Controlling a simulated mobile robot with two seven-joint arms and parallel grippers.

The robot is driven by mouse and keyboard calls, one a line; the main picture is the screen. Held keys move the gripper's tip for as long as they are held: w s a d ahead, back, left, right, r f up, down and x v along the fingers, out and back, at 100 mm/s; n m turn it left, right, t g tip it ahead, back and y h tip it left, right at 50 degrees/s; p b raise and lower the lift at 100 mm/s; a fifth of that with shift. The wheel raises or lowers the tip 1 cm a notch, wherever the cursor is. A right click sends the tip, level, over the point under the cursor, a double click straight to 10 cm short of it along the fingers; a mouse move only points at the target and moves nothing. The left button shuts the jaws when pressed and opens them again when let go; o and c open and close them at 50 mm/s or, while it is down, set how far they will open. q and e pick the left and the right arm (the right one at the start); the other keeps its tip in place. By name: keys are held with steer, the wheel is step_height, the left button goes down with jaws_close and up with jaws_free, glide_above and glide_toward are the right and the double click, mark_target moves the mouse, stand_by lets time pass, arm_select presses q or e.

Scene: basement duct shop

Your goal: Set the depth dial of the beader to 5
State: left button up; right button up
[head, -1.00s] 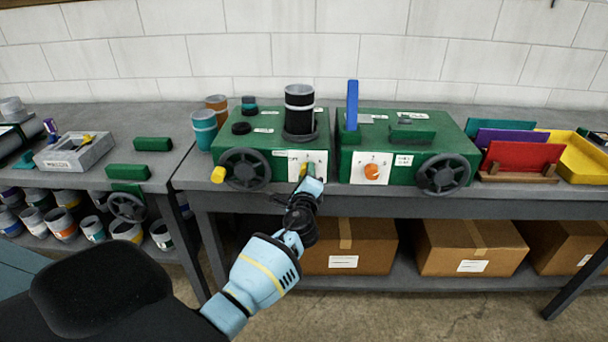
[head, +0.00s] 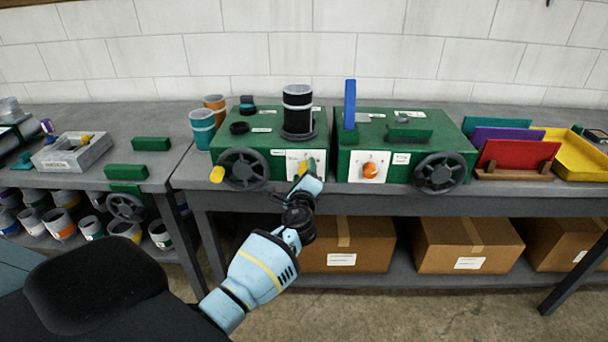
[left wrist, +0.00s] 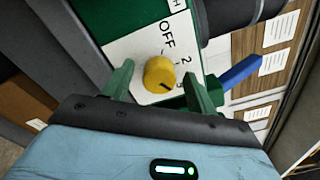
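The beader (head: 270,150) is the green machine left of centre on the bench, with a black roll on top. Its white dial plate (head: 293,158) faces me and carries a yellow dial (left wrist: 160,73). In the left wrist view the plate reads OFF and 2, with part of a further number and a label ending in "TH". The dial's dark mark points to the lower right, towards the partly hidden number. My left gripper (head: 307,173) is at the plate; in the left wrist view its green fingers (left wrist: 158,74) stand apart on either side of the dial. Contact is unclear. My right gripper is out of view.
A similar green machine (head: 425,150) with an orange dial (head: 370,171) stands to the right. A black handwheel (head: 243,168) and a yellow knob (head: 217,174) are left of the beader's plate. Cardboard boxes (head: 465,243) sit on the shelf below.

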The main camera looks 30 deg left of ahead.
arm_select(q)
steer(key=shift+s+d, duration=0.1)
steer(key=v, duration=0.7)
steer(key=shift+s, duration=0.3)
steer(key=shift+d+f, duration=0.1)
steer(key=shift+d, duration=0.05)
steer(key=s+d+f+n+g+h, duration=0.2)
steer(key=s+d+f+n+h, duration=0.1)
steer(key=s+f, duration=0.5)
steer(key=s+d+f+n+g+h, duration=0.1)
steer(key=s+d+f+n+h, duration=0.2)
steer(key=s+f, duration=0.55)
steer(key=s+d+f+n+g+h, duration=0.1)
steer(key=s+d+f+n, duration=0.2)
steer(key=s, duration=0.4)
steer(key=s+d+f+n+g+h, duration=0.1)
steer(key=s+d+f+n+h, duration=0.1)
steer(key=s, duration=0.6)
steer(key=s+d+f+n+g+h, duration=0.1)
steer(key=s+d+f+n, duration=0.3)
steer(key=s, duration=0.4)
steer(key=shift+d+n+g+h, duration=0.4)
steer(key=shift+d+n+h, duration=0.1)
steer(key=shift+n+h, duration=0.25)
